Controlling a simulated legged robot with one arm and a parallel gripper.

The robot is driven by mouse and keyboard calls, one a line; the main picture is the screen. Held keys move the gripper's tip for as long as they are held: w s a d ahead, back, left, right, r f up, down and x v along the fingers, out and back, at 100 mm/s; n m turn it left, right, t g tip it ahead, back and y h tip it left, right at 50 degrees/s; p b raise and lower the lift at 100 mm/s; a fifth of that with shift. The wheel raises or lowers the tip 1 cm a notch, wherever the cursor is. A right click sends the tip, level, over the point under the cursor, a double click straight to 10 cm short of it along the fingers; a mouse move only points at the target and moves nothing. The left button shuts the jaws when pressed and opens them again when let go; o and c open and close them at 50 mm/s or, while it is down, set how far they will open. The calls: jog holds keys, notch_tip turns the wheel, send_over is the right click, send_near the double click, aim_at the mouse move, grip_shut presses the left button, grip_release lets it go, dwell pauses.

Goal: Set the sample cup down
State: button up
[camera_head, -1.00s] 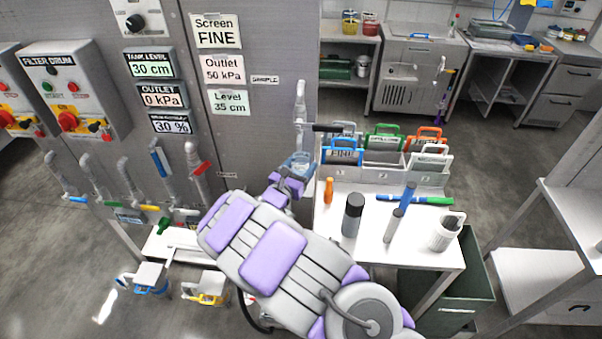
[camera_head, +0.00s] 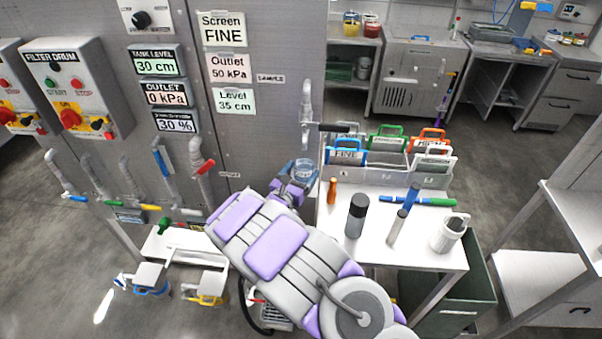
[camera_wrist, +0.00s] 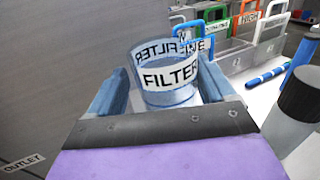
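The sample cup (camera_wrist: 167,88) is clear with a "FILTER" label and stands between the fingers of my gripper (camera_wrist: 165,95) in the wrist view. The blue fingers flank it on both sides and appear closed on it. In the head view the cup (camera_head: 304,170) shows small at the end of my gripper (camera_head: 297,180), below the sample tap (camera_head: 307,105) and left of the white bench (camera_head: 365,245). It is held in the air, about upright. Its base is partly hidden by my gripper.
On the bench stand an orange bottle (camera_head: 332,190), a dark-capped bottle (camera_head: 356,215), a slim grey cylinder (camera_head: 396,227) and a white jug (camera_head: 449,233). Labelled screens (camera_head: 387,155) fill a rack at its back. Bare bench top shows between them. The panel wall (camera_head: 245,120) is close on the left.

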jog(key=shift+o, duration=0.6)
jog(key=shift+d, duration=0.65)
jog(key=p+v, duration=0.1)
jog(key=v, duration=1.1)
jog(key=shift+a, duration=0.15)
jog(key=shift+w+r, duration=0.1)
